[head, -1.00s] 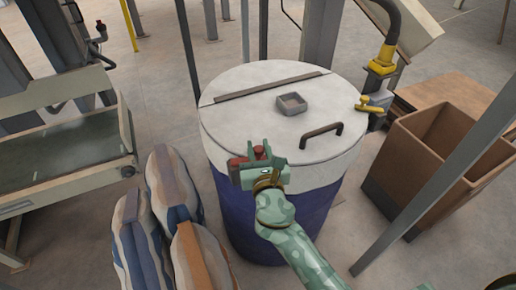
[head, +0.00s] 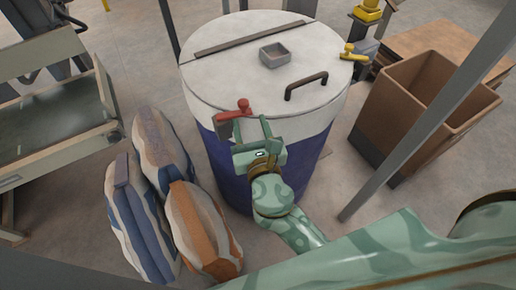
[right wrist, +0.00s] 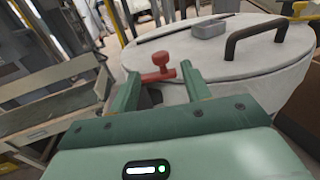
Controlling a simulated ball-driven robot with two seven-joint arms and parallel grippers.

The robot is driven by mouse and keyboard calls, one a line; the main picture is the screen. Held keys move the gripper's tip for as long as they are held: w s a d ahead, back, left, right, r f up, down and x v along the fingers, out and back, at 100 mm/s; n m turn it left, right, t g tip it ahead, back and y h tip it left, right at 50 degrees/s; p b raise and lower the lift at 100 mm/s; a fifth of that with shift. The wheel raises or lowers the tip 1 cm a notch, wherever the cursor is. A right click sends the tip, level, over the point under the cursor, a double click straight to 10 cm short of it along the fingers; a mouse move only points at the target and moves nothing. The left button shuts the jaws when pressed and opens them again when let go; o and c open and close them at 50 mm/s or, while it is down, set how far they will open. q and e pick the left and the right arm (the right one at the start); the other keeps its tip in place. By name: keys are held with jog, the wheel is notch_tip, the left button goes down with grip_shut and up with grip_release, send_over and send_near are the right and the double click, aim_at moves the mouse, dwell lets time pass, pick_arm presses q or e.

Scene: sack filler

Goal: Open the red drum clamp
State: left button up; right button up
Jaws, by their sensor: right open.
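The red drum clamp (head: 233,110) sits at the near left rim of the white drum lid (head: 215,82), on a blue and white drum (head: 232,172). Its red knobbed handle also shows in the right wrist view (right wrist: 160,72). My right gripper (head: 245,128) is open at the drum's near side, just below and to the right of the handle. In the right wrist view, the handle appears between the two open fingers (right wrist: 158,80). I cannot tell whether either finger touches it. The clamp's lower part is partly hidden by the gripper. My left gripper is not in view.
The lid bears a dark handle (head: 306,86), a small grey box (head: 275,55) and a yellow clamp (head: 352,53) at its right rim. Striped sacks (head: 200,230) stand left of the drum. A brown bin (head: 410,105) and slanted grey post (head: 430,120) are at right.

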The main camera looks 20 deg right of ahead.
jog(key=s+a, duration=0.1)
jog(key=s, duration=0.7)
